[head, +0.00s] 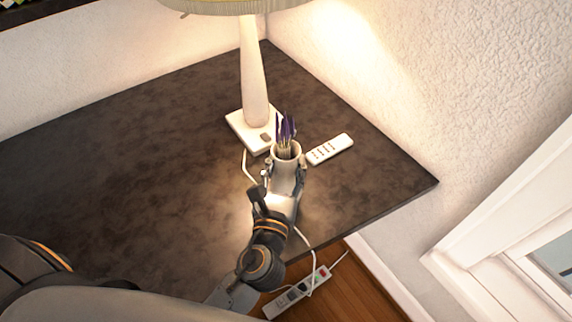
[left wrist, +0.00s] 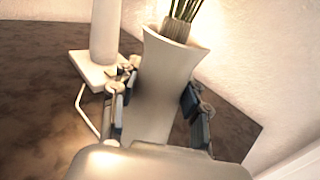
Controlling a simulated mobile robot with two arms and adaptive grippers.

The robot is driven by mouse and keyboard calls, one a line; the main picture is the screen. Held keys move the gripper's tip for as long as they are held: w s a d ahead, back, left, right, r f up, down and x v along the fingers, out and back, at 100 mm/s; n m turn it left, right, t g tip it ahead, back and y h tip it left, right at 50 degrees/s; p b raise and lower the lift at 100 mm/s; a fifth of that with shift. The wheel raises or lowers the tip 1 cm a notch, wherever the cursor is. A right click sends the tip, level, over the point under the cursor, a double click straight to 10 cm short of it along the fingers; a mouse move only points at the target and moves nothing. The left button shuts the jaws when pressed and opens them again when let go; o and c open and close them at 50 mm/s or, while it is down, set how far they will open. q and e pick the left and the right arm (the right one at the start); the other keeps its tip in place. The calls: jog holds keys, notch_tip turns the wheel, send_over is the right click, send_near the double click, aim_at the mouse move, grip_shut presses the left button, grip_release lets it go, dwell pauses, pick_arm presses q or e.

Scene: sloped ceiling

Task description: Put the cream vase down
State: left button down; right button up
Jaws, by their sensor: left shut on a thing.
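The cream vase (head: 287,171) holds several purple flowers (head: 286,130) and is upright in the head view, over the right part of the dark table (head: 130,150). My left gripper (head: 285,172) is shut on it, with a finger on each side. In the left wrist view, the vase (left wrist: 160,85) flares at its rim and stands between the blue-padded fingers of my left gripper (left wrist: 155,112). Its base is hidden behind the gripper, so I cannot tell if it touches the table. My right gripper is not in view.
A lamp (head: 254,85) with a white square base stands just behind the vase, its cord (head: 246,166) running close by. A white remote (head: 330,149) lies to the right. The left of the table is clear. A power strip (head: 297,294) lies on the wooden floor below the front edge.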

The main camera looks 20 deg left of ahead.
pick_arm(q)
jog(key=c, duration=0.7)
grip_release()
jog(key=shift+f, duration=0.1)
jog(key=shift+s, duration=0.3)
jog(key=s+b, duration=0.1)
jog(key=s, duration=0.2)
jog(key=s+d+b, duration=0.1)
jog(key=s, duration=0.3)
jog(key=s+b, duration=0.1)
jog(key=s, duration=0.3)
jog(key=shift+s+d, duration=0.15)
jog(key=shift+d, duration=0.1)
